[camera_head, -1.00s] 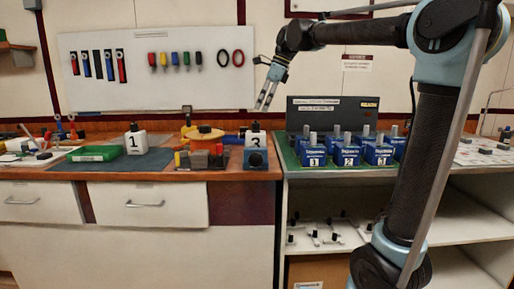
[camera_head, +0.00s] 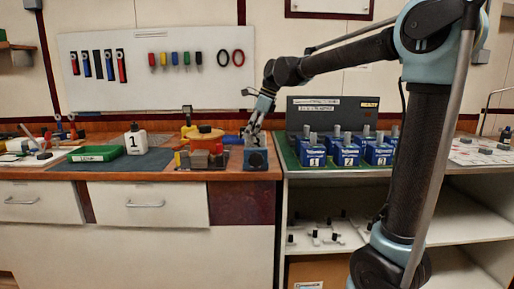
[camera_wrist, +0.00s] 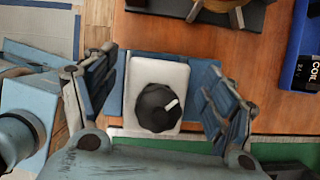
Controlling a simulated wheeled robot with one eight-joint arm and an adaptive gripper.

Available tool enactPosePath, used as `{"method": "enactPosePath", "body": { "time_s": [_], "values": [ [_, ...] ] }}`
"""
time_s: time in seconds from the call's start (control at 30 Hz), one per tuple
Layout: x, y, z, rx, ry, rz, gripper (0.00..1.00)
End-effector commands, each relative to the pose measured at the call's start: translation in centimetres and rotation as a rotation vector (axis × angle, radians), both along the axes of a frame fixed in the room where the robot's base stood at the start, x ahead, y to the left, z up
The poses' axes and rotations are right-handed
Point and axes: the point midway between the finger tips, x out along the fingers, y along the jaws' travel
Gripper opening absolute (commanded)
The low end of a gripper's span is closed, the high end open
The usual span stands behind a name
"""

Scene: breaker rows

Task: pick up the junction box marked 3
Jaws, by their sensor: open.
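The white junction box marked 3 (camera_head: 256,142) stands near the right end of the wooden bench, mostly hidden behind my gripper in the head view. In the wrist view the white box (camera_wrist: 146,78) shows from above with a black round knob on top, over a blue surface. My gripper (camera_head: 254,133) is open and points down at the box. In the wrist view its fingers (camera_wrist: 160,96) are on either side of the box, apart from each other; I cannot tell whether they touch it.
A white box marked 1 (camera_head: 136,141) stands further left. Blue numbered units (camera_head: 346,155) stand right.

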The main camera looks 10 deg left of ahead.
Motion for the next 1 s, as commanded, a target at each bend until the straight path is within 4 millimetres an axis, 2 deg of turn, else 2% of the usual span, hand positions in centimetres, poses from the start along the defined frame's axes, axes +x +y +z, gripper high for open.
{"method": "enactPosePath", "body": {
  "time_s": [0.3, 0.63, 0.87, 1.0],
  "values": [
    [0.01, 0.17, -0.4, 0.0, 0.0, -0.001, 0.75],
    [0.01, 0.15, -0.4, 0.0, 0.0, -0.001, 0.0],
    [-0.01, 0.13, -0.36, 0.0, 0.0, -0.001, 0.0],
    [0.0, 0.14, 0.3, 0.0, 0.0, -0.001, 0.0]
  ]
}}
